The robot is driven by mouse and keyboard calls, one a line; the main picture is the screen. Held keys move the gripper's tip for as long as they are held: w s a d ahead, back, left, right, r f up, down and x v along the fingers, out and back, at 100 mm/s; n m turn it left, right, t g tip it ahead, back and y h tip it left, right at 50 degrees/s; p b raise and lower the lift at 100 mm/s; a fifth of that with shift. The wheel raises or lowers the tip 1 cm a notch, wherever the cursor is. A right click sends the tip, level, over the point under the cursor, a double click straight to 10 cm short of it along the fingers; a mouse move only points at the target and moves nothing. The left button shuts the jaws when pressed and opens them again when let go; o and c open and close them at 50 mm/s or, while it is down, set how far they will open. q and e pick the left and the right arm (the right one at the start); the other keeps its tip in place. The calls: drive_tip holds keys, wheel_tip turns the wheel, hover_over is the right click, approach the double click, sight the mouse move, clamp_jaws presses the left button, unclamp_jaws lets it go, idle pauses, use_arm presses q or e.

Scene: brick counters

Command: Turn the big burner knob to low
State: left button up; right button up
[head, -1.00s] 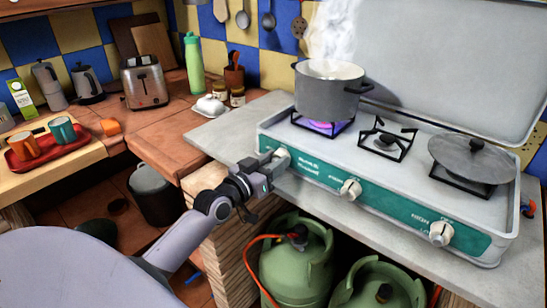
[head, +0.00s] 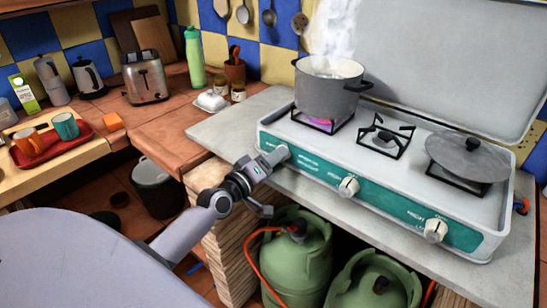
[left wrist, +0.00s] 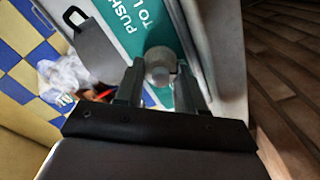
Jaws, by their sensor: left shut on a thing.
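The left burner knob (head: 283,151) is on the green front panel of the white stove (head: 386,165), below the burner with the steaming grey pot (head: 327,96). A small pinkish-purple flame (head: 322,124) shows under the pot. My left gripper (head: 273,158) is shut on this knob. In the left wrist view the round pale knob (left wrist: 160,62) sits between my two fingers (left wrist: 159,78), next to the panel lettering. The fingers partly hide the knob, so I cannot read its setting. My right gripper is not in view.
A middle knob (head: 348,187) and a right knob (head: 435,230) are on the same panel. Green gas bottles (head: 300,258) stand below the counter (head: 240,128). A toaster (head: 146,78) and a green bottle (head: 194,60) are at the left.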

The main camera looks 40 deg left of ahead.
use_arm(q)
drive_tip(key=shift+n, duration=0.4)
drive_tip(key=o, duration=1)
drive_tip(key=shift+o, duration=0.2)
drive_tip(key=s, duration=0.7)
drive_tip(key=shift+a, duration=0.3)
drive_tip(key=s+d+f+m+g, duration=0.7)
drive_tip(key=s+d+f+m, duration=0.6)
drive_tip(key=s+f, duration=0.5)
wheel_tip(320, 180, down, 2)
drive_tip(key=shift+s+d+f+g+h, duration=0.1)
drive_tip(key=shift+s+d+g+h, duration=0.15)
drive_tip(key=shift+d, duration=0.9)
